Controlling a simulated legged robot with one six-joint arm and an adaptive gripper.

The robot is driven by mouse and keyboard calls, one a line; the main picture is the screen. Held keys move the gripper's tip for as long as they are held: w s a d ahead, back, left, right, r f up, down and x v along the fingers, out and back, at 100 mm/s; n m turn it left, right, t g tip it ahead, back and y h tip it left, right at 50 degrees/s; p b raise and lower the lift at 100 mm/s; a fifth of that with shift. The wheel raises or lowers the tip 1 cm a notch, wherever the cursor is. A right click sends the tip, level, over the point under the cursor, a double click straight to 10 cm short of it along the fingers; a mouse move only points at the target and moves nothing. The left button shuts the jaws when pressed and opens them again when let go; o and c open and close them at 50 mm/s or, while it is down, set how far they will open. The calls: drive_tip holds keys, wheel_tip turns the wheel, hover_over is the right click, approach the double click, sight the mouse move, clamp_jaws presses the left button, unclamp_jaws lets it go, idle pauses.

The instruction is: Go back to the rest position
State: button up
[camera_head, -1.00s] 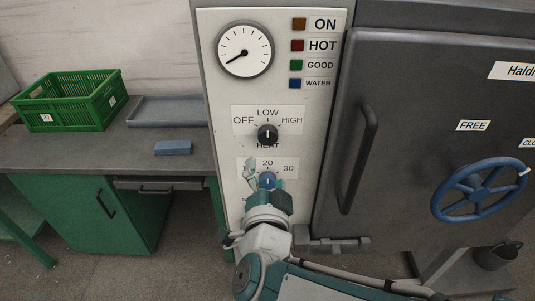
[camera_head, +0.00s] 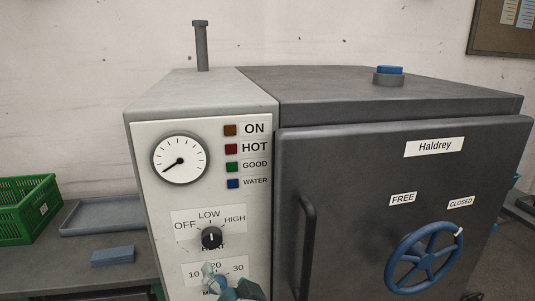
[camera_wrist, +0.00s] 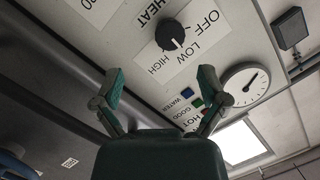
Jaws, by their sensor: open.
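My gripper (camera_head: 216,279) is at the bottom edge of the head view, in front of the lower dial plate marked 10, 20 and 30 (camera_head: 238,267). The gripper largely hides that plate's blue knob. In the wrist view, the two green-tipped fingers (camera_wrist: 160,82) stand wide apart with nothing between them. The black heat knob (camera_wrist: 170,35) shows beyond the fingers. In the head view, this heat knob (camera_head: 211,237) points up at LOW. Most of my arm is below the head view.
The grey door (camera_head: 360,170) has a vertical handle (camera_head: 307,245) and a blue handwheel (camera_head: 424,257) to the right of my gripper. A green crate (camera_head: 25,222), a grey tray (camera_head: 100,215) and a blue block (camera_head: 113,256) are on the bench at left.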

drive_tip(key=s+d+f+n+g+h, duration=0.2)
drive_tip(key=s+d+g+h, duration=0.1)
drive_tip(key=d, duration=0.8)
drive_tip(key=s+d+f+n+g+h, duration=0.1)
drive_tip(key=s+d+f+g+h, duration=0.2)
drive_tip(key=d, duration=0.9)
drive_tip(key=s+g, duration=0.3)
drive_tip(key=s, duration=0.1)
drive_tip(key=shift+s+n, duration=0.15)
drive_tip(key=shift+n, duration=0.25)
